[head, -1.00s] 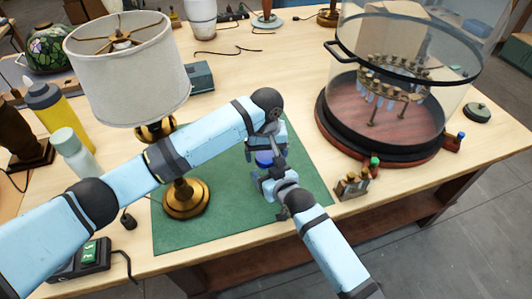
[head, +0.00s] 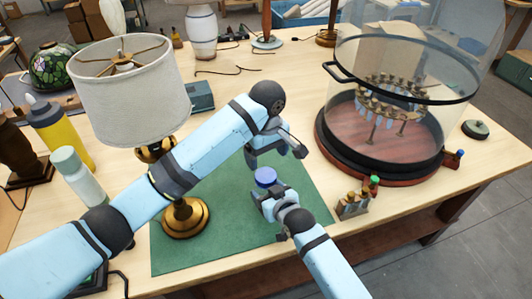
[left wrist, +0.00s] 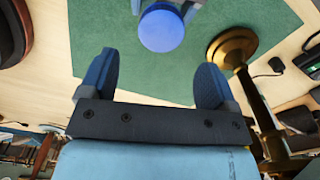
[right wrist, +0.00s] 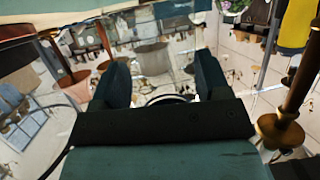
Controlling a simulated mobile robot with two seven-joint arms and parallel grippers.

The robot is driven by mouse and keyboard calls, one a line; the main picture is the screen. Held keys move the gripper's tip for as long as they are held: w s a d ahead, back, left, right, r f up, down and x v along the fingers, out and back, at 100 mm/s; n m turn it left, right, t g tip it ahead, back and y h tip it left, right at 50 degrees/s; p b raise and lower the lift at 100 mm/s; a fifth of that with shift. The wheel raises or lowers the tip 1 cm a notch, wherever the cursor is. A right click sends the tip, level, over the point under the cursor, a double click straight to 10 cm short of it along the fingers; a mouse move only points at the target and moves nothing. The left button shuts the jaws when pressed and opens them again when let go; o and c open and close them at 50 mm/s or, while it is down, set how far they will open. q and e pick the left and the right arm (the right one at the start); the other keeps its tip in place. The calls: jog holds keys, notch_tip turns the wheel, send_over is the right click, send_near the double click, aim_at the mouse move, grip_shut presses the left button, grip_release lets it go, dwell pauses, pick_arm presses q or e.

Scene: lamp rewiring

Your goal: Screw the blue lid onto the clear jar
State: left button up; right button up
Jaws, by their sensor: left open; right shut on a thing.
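The blue lid (head: 265,177) lies flat at the fingertips of my right gripper (head: 264,194), above the green mat. It also shows in the left wrist view (left wrist: 162,31), seen from above. My right gripper is shut on the clear jar, whose see-through wall shows faintly between the fingers in the right wrist view (right wrist: 158,65). The lid appears to sit on top of the jar, but I cannot tell how tightly. My left gripper (head: 296,147) is open and empty, above and apart from the lid; its fingers (left wrist: 157,65) have nothing between them.
A brass lamp (head: 185,217) with a white shade stands left of the grippers, close to my left arm. A large glass dome case (head: 385,165) stands at the right. A small rack of bottles (head: 352,204) sits by the mat's right edge. The green mat (head: 215,250) is clear in front.

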aim_at(265, 175)
pick_arm(q)
jog(key=shift+a+r+n, duration=0.1)
jog(key=shift+r+n, duration=0.2)
jog(key=shift+n, duration=0.5)
jog(key=shift+f, duration=0.1)
jog(key=shift+f, duration=3.95)
jog(key=shift+c, duration=0.5)
jog(key=c, duration=0.8)
jog(key=m, duration=0.7)
jog(key=shift+w, duration=0.1)
jog(key=shift+c, duration=0.3)
jog(key=o, duration=1)
